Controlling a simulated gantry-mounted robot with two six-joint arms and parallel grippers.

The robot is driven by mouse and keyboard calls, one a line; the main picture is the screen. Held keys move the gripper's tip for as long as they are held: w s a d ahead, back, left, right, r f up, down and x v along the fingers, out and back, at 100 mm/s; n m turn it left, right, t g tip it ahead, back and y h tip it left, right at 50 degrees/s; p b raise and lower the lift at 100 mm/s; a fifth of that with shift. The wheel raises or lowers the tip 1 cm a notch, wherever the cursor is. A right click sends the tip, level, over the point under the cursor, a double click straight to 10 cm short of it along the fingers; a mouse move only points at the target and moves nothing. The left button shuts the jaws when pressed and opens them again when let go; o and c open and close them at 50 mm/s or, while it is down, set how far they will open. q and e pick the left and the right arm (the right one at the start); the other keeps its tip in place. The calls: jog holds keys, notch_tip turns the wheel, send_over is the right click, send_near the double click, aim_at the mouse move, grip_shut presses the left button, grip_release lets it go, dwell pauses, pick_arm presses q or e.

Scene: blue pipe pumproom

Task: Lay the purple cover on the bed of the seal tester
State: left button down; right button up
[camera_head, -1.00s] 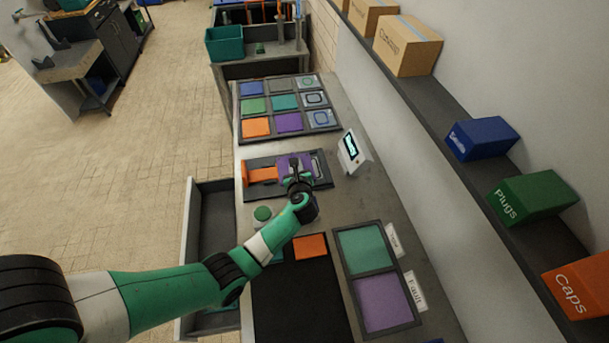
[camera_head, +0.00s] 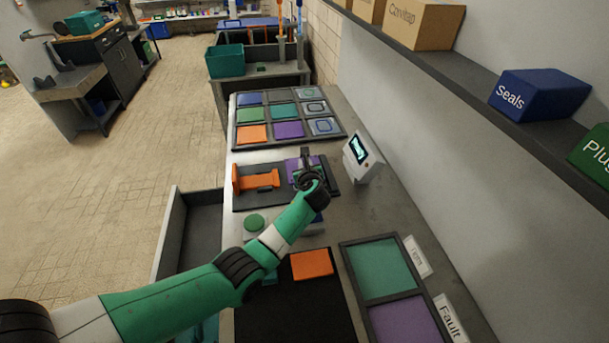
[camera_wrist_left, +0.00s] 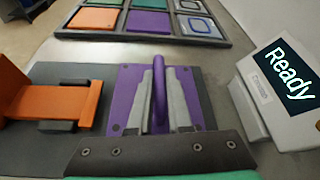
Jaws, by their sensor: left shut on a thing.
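The purple cover (camera_wrist_left: 122,103) is a flat plate with an upright purple handle (camera_wrist_left: 159,90). In the left wrist view, the two grey fingers of my left gripper (camera_wrist_left: 160,115) are shut on that handle. The cover lies flat over the right part of the seal tester's dark base (camera_head: 245,205); I cannot tell whether it touches the bed beneath, which it hides. In the head view the arm partly hides the cover (camera_head: 292,165). An orange sliding part (camera_head: 256,181) sits left of the cover. The tester's display (camera_wrist_left: 290,82) reads "Ready". My right gripper is not in view.
A rack (camera_head: 235,125) of coloured plates stands behind the tester. In front are a green round button (camera_head: 254,222), an orange plate (camera_head: 311,263) on a black mat (camera_head: 285,315) and a two-bay tray (camera_head: 352,268). A drawer (camera_head: 187,240) stands open at left. A shelf (camera_head: 450,75) runs along the wall.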

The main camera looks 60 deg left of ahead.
pick_arm(q)
notch_tip(320, 180, down, 3)
jog(key=shift+f+b, duration=0.1)
jog(key=shift+b, duration=0.85)
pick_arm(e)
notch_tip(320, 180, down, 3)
pick_arm(q)
jog(key=c, duration=1.3)
grip_release()
jog(key=o, duration=0.5)
jog(key=shift+c, duration=0.2)
